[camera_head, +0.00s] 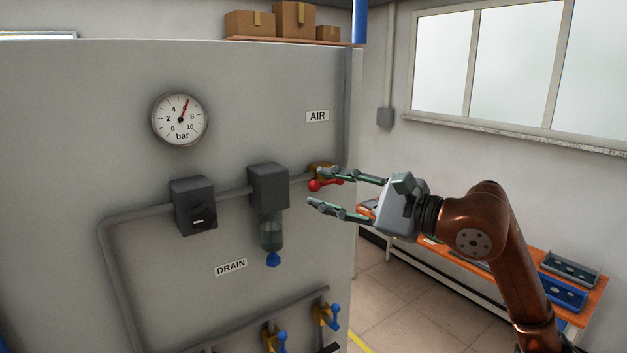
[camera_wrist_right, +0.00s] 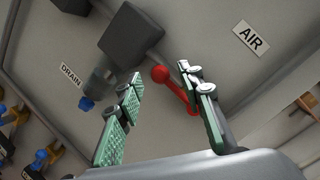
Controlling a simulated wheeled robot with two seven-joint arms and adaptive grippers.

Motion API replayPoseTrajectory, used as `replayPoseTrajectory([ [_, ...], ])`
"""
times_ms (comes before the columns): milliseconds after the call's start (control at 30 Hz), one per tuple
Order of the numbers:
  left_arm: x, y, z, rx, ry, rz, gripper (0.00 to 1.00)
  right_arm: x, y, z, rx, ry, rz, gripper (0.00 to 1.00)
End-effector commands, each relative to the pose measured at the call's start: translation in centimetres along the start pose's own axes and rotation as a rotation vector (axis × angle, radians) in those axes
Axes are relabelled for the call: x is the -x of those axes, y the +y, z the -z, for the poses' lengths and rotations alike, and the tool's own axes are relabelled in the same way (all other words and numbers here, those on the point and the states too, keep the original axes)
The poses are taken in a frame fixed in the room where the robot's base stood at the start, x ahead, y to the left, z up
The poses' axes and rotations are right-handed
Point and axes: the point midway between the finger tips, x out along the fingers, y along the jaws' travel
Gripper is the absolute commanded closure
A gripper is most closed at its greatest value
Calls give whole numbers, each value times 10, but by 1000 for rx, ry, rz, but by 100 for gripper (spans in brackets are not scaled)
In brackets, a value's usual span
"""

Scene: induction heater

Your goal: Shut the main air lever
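The main air lever (camera_head: 315,185) is red with a round knob. It sits at a brass valve (camera_head: 322,170) on the pipe below the AIR label (camera_head: 317,116), and its handle lies roughly along the pipe. My right gripper (camera_head: 317,188) is open, with one finger above the lever and one below it in the head view. In the right wrist view the red knob (camera_wrist_right: 160,74) shows between the fingertips of the gripper (camera_wrist_right: 160,78), and the handle runs partly behind the right-hand finger. Contact cannot be told. My left gripper is out of view.
A dark filter block (camera_head: 268,187) with a blue drain knob (camera_head: 272,259) is left of the lever. A pressure gauge (camera_head: 179,119) reads between 4 and 8. Blue-handled valves (camera_head: 326,315) are below. An orange bench (camera_head: 588,301) stands at right.

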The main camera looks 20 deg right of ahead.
Motion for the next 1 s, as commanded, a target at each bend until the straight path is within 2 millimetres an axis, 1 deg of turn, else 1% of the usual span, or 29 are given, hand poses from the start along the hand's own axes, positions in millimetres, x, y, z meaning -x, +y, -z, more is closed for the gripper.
replayPoseTrajectory([
  [33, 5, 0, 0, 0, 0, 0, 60, -8, -2, -3, -1, -3, -1, 65],
  [100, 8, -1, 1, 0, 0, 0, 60, -16, -2, -2, -2, -3, -1, 65],
  [200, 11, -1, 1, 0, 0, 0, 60, -25, -1, -2, -1, -2, 0, 65],
  [333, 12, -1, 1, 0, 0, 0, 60, -30, 0, -1, -1, -2, 0, 65],
  [567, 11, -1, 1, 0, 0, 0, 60, -30, 0, 0, -1, -2, 0, 65],
  [1000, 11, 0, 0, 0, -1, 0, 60, -30, 0, 0, -1, -2, 0, 96],
])
